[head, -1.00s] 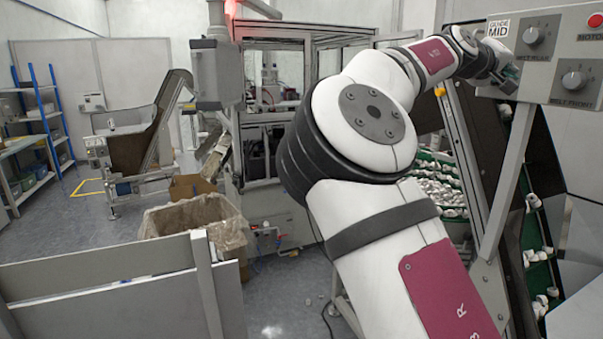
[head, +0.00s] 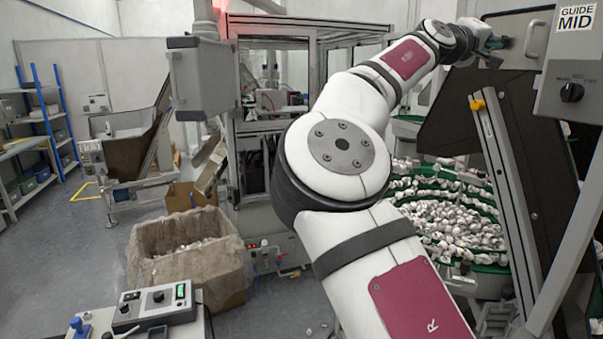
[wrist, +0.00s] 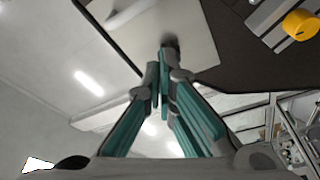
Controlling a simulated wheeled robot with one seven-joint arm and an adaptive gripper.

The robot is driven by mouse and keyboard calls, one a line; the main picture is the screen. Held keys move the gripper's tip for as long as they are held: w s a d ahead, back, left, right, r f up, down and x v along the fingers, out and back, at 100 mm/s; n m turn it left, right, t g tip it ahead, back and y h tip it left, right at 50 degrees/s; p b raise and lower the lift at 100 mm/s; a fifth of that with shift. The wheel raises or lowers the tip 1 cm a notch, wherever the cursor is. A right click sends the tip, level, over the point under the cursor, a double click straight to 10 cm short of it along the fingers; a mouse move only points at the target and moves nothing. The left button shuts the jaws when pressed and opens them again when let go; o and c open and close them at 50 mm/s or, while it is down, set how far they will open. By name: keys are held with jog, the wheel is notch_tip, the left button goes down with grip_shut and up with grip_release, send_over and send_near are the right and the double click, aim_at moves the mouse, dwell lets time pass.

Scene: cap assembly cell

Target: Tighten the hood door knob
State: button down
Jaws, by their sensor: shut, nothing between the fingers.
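A yellow knob (head: 478,104) sits at the upper end of a slanted metal bar beside the dark hood panel (head: 465,110). In the wrist view a yellow knob (wrist: 299,24) shows at the top right, apart from the fingers. My gripper (head: 493,46) is up at the top right in the head view, above the yellow knob and near a grey panel. In the wrist view its teal fingers (wrist: 161,85) are together and empty.
A grey control box (head: 575,85) labelled GUIDE MID stands at the right. A green-rimmed bowl of white caps (head: 440,222) lies below the hood. A lined carton (head: 185,250) and a small control unit (head: 153,305) stand at the lower left.

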aim_at(501, 42)
jog(key=x, duration=0.1)
jog(key=b+x, duration=0.1)
jog(key=x, duration=0.1)
jog(key=b+x, duration=0.1)
jog(key=x, duration=0.1)
jog(key=shift+s+d+f, duration=0.25)
jog(key=shift+s+f, duration=0.05)
jog(key=shift+f, duration=0.1)
jog(key=shift+w+d, duration=0.1)
jog(key=shift+d, duration=0.4)
jog(key=shift+r, duration=0.15)
jog(key=shift+d, duration=0.1)
jog(key=shift+b, duration=0.3)
jog(key=shift+w+f, duration=0.15)
jog(key=shift+f, duration=0.65)
jog(key=shift+w+f, duration=0.3)
jog(key=shift+f, duration=0.05)
jog(key=shift+w, duration=0.1)
